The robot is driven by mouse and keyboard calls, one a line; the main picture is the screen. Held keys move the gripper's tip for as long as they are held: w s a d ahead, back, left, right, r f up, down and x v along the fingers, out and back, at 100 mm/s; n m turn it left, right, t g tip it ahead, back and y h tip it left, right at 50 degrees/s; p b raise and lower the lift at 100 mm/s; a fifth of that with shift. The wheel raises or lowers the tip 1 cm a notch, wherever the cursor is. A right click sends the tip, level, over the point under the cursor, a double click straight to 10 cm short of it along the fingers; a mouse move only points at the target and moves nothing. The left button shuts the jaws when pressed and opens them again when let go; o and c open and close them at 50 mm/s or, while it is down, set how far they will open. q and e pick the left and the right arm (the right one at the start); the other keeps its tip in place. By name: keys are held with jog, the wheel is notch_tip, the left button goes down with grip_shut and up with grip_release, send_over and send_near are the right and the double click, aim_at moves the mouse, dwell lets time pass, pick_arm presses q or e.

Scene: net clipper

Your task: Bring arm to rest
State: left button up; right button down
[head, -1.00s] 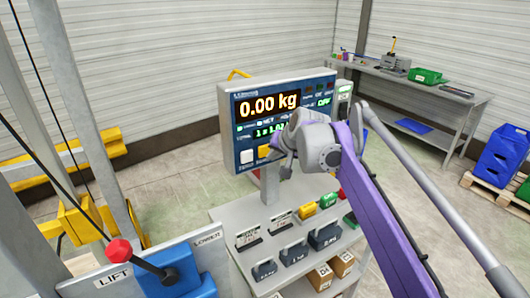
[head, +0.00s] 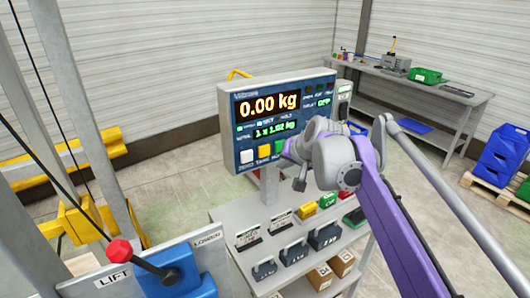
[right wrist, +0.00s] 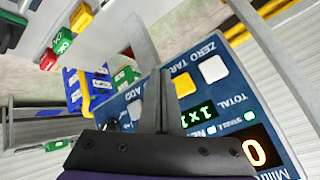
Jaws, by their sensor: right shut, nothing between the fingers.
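My right arm (head: 385,215), with a purple link, reaches in from the lower right in the head view. Its right gripper (head: 299,184) hangs in front of the lower right of the blue scale panel (head: 245,125), above the grey shelf stand. In the right wrist view the gripper's fingers (right wrist: 163,85) are shut with nothing between them, and the panel's buttons and digits lie behind them. The panel reads 0.00 kg, with a green line of about 1 x 1.02 kg. My left gripper is not in view.
Under the panel, a grey shelf (head: 235,220) holds dark weights (head: 293,252), small colored blocks and cardboard boxes (head: 320,277). A lift lever with a red knob (head: 120,249) stands at lower left. A workbench (head: 440,105) and blue bins (head: 502,152) stand at the back right.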

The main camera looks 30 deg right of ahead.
dwell(0.5)
jog(key=s+a+f+n+g, duration=0.1)
jog(key=s+a+f+n, duration=0.1)
jog(key=s+a+f, duration=0.3)
jog(key=s+a+f+n+g, duration=0.1)
jog(key=s+a+f+n, duration=0.2)
jog(key=s+f, duration=0.8)
jog(key=s+a+f+n+g, duration=0.1)
jog(key=s+a+f+n, duration=0.1)
jog(key=s+a+f, duration=0.5)
jog(key=shift+s+a+f+n, duration=0.2)
jog(key=shift+s+f+n, duration=0.1)
jog(key=shift+s+f, duration=0.75)
